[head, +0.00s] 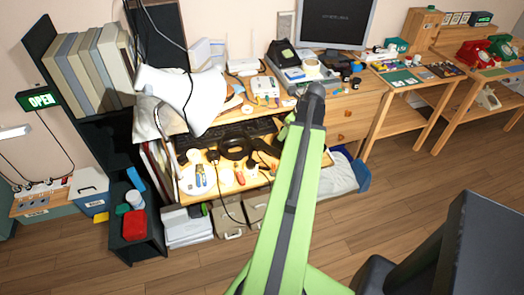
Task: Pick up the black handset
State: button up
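A dark, phone-like shape (282,53) stands at the back of the desk, left of the monitor. It is too small to tell whether it is the black handset on its phone. My green arm reaches up the middle of the view to a dark joint near the desk's front edge. The end of my arm is mostly hidden behind this joint and link, so I cannot make out the fingers or anything between them. The dark shape is above and left of the joint in the picture, with a visible gap.
A monitor (337,22) stands on the desk behind a cluttered top. A white lamp (188,98) leans over the left side. A pull-out shelf (222,180) holds cables and tools. Red (474,54) and green (501,46) phones stand far right. Wooden floor (400,195) is open at right.

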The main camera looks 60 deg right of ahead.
jog(key=b, duration=1.2)
send_near(275, 150)
jog(key=x, duration=0.5)
jog(key=shift+w+a+f, duration=0.15)
jog(key=shift+w+a, duration=0.05)
jog(key=shift+w, duration=0.15)
jog(key=shift+p, duration=0.3)
jog(key=b+x, duration=0.5)
jog(key=shift+s+d+f, duration=0.1)
jog(key=shift+s+f, duration=0.1)
jog(key=shift+s, duration=0.1)
jog(key=shift+r, duration=0.2)
jog(key=shift+c, duration=0.3)
grip_shut()
